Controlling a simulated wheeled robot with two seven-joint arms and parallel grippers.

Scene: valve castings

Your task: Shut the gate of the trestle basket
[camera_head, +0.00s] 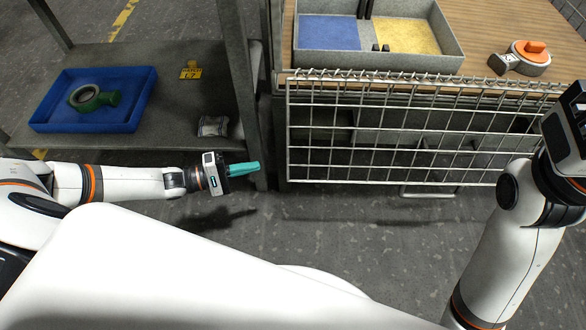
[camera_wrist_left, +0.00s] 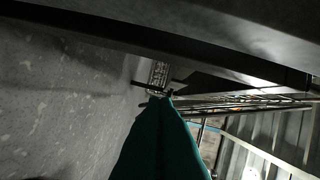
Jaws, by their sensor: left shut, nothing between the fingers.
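The gate (camera_head: 400,135) is a wire mesh panel in front of the workbench in the head view. Its coiled top edge runs along the bench front, and its lower edge hangs above the floor. My left gripper (camera_head: 243,168) has teal fingers, shut and empty, just left of the gate's lower left corner and apart from it. In the left wrist view the closed fingertips (camera_wrist_left: 166,97) point towards thin wires (camera_wrist_left: 235,104), seen nearly edge-on. I cannot tell whether they touch. My right arm comes in at the right edge; its fingers are not seen.
A dark shelf rack (camera_head: 195,100) stands at the left, holding a blue tray (camera_head: 45,125) with a green-and-grey part. A rack post stands close beside my left gripper. The wooden workbench (camera_head: 480,25) carries a divided grey bin (camera_head: 440,62) and an orange-topped casting (camera_head: 530,58).

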